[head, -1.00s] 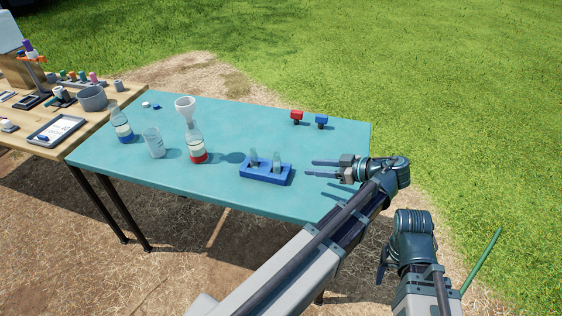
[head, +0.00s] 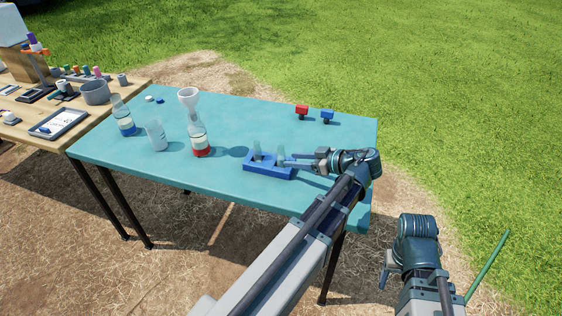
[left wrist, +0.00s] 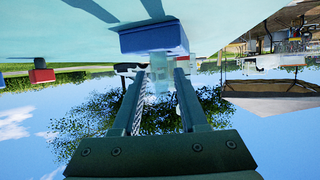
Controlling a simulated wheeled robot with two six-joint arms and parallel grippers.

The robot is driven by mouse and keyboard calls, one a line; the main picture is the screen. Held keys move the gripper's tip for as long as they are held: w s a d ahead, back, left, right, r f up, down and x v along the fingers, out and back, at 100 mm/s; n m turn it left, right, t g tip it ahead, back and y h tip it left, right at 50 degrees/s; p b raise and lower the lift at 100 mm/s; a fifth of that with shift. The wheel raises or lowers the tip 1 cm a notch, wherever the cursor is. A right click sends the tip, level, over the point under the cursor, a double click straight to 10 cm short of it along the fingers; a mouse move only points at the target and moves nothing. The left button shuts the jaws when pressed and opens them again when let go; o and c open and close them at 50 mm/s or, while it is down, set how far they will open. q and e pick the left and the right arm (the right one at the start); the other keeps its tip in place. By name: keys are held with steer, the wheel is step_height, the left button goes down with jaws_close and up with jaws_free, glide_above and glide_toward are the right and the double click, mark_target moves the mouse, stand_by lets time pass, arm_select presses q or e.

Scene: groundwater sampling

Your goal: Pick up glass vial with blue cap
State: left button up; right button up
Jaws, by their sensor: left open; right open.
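A blue rack (head: 268,171) near the front of the teal table holds two clear glass vials: a left vial (head: 257,151) and a right vial (head: 281,153). No blue cap can be made out on either vial. My left gripper (head: 290,161) is open and level, its fingertips at the right vial from the right. In the left wrist view, which is upside down, a clear vial (left wrist: 160,72) shows between the tips of the open fingers, below the blue rack (left wrist: 153,38). Contact cannot be told. My right gripper (head: 385,275) is low at the right, away from the table.
A bottle with a funnel (head: 197,135), a beaker (head: 155,136) and a blue-based bottle (head: 123,117) stand to the left. Small white (head: 150,99) and blue (head: 160,101) discs lie behind them. A red (head: 302,111) and a blue block-topped item (head: 327,116) stand at the back right.

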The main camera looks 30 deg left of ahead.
mark_target(281, 160)
arm_select(q)
steer(key=a+f+b, duration=0.2)
steer(key=a, duration=0.1)
steer(key=shift+w+f, duration=0.1)
steer(key=shift+f, duration=0.2)
steer(key=shift+a, duration=0.35)
steer(key=shift+c, duration=0.2)
jaws_close()
